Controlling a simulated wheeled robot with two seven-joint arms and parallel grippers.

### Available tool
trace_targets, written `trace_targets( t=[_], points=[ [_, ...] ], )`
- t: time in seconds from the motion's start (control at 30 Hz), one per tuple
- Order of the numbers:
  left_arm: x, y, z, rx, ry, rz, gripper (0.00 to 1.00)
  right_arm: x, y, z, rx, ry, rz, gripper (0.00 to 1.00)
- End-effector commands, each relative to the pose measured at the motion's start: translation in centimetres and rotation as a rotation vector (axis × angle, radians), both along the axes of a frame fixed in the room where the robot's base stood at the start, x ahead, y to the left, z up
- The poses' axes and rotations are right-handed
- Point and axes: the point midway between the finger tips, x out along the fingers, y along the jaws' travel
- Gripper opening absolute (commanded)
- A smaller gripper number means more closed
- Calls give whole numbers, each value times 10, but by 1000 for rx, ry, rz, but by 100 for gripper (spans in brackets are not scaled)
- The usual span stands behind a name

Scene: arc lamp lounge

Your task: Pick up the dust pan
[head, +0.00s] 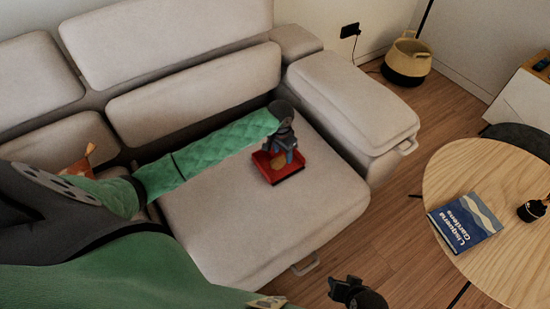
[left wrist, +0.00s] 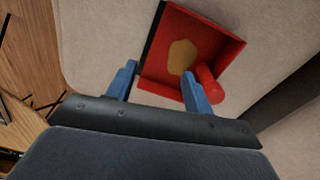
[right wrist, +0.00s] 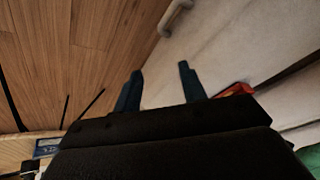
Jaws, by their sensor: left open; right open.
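The red dust pan (head: 287,176) lies on the right seat cushion of the beige sofa (head: 240,230), with a tan patch on its floor. In the left wrist view the dust pan (left wrist: 208,42) shows its black front lip and a short red handle. My left gripper (head: 285,152) is open just above the dust pan. In the left wrist view its blue fingers (left wrist: 160,82) stand apart at the pan's near edge, one beside the handle. I cannot tell whether they touch it. My right gripper (right wrist: 162,85) is open and empty, low in front of the sofa.
A round wooden table (head: 500,175) at the right holds a blue book (head: 465,222) and a small dark object (head: 532,210). A two-tone basket (head: 407,62) stands by the wall. The sofa armrest (head: 350,100) rises behind the dust pan. Wooden floor (head: 400,255) lies between sofa and table.

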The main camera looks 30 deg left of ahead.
Motion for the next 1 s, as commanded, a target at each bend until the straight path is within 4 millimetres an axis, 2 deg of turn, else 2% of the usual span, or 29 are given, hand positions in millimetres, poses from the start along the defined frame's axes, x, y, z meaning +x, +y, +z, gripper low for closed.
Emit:
trace_targets(
  t=[0.03, 0.2, 0.4, 0.53, 0.83, 1.0],
  points=[
    [16, 18, 5, 15, 0, 17, 52, 0, 2, -8, 5, -5, 1, 41],
    [48, 58, 21, 41, 15, 67, 52, 2, 9, -21, 21, -26, 0, 41],
    [65, 84, 33, 53, 24, 101, 52, 3, 12, -28, 29, -38, 0, 41],
    [68, 87, 29, 54, 25, 107, 52, 3, 13, -28, 31, -40, 0, 41],
    [66, 85, 6, 54, 25, 106, 52, 3, 13, -23, 30, -36, 1, 41],
    [63, 81, -11, 54, 26, 106, 52, 2, 12, -14, 29, -31, 3, 41]
  ],
)
